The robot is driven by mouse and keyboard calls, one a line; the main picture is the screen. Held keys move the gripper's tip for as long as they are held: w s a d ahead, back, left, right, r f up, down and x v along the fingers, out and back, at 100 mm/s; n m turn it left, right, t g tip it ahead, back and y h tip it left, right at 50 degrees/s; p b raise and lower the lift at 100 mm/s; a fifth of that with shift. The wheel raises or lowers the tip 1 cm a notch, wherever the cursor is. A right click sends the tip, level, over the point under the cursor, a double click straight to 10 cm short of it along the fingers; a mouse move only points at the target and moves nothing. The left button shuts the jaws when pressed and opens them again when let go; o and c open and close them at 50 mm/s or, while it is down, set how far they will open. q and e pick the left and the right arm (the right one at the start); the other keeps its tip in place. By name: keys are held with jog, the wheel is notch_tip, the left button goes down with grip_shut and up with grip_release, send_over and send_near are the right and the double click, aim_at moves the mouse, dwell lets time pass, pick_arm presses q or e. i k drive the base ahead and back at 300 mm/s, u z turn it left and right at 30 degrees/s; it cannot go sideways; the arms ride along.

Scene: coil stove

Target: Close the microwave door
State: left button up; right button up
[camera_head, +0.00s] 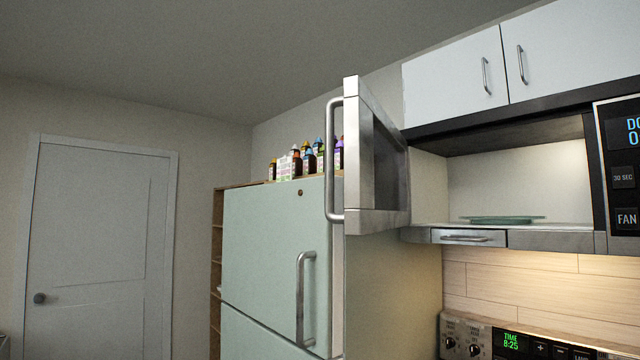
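The microwave door (360,160) stands wide open, swung out toward me from the left side of the microwave. Its long metal handle (332,160) runs vertically along the door's left edge in the picture. The microwave's cavity (520,185) is open to view, with a glass turntable plate (502,219) inside. The control panel (624,165) is at the right edge, partly cut off. Neither of my grippers is in view, so their state and distance from the door do not show.
A pale green fridge (265,250) stands left of and behind the door, with several bottles (310,160) on top. White cabinets (455,80) hang above the microwave. The stove's control panel (510,342) is below. A closed white room door (100,250) is at far left.

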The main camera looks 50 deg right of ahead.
aim_at(377, 187)
jog(key=z, duration=0.3)
jog(key=i, duration=1.05)
jog(key=z, duration=1.5)
jog(key=i, duration=0.85)
jog(key=z, duration=0.85)
